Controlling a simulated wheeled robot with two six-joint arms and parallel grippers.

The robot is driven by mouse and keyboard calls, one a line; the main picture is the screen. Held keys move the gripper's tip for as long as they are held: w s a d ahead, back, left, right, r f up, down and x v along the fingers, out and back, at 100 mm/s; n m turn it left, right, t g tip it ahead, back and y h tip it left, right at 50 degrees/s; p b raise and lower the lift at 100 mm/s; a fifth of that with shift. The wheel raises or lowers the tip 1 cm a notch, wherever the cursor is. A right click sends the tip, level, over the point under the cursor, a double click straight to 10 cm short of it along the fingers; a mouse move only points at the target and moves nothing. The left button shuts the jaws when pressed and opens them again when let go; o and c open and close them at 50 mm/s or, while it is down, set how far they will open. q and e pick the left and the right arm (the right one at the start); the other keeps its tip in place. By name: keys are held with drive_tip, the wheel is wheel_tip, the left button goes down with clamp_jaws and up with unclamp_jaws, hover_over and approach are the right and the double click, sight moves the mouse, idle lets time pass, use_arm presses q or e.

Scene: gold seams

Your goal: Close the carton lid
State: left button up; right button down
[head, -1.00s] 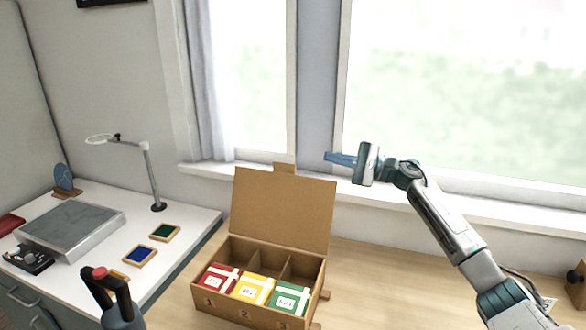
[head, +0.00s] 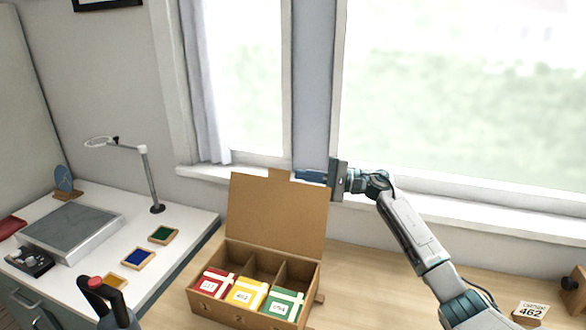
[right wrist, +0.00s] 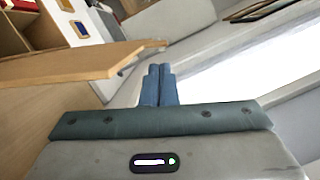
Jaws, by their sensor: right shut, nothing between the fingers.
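The brown carton (head: 208,306) stands on the wooden table with its lid (head: 277,214) raised, leaning slightly back. A small tab sticks up from the lid's top edge. Three boxes, red (head: 212,284), yellow (head: 246,294) and green (head: 283,304), stand in the front compartments. My right gripper (head: 298,175) is shut and empty. Its blue fingertips are at the lid's top edge, just right of the tab; I cannot tell if they touch. In the right wrist view the closed fingers (right wrist: 158,84) point past the lid's edge (right wrist: 80,66). My left gripper is not in view.
The window sill (head: 430,212) runs behind. A card reading 462 (head: 530,310) stands at the right.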

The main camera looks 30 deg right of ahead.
drive_tip(key=shift+p+x, duration=0.5)
drive_tip(key=shift+x, duration=1.25)
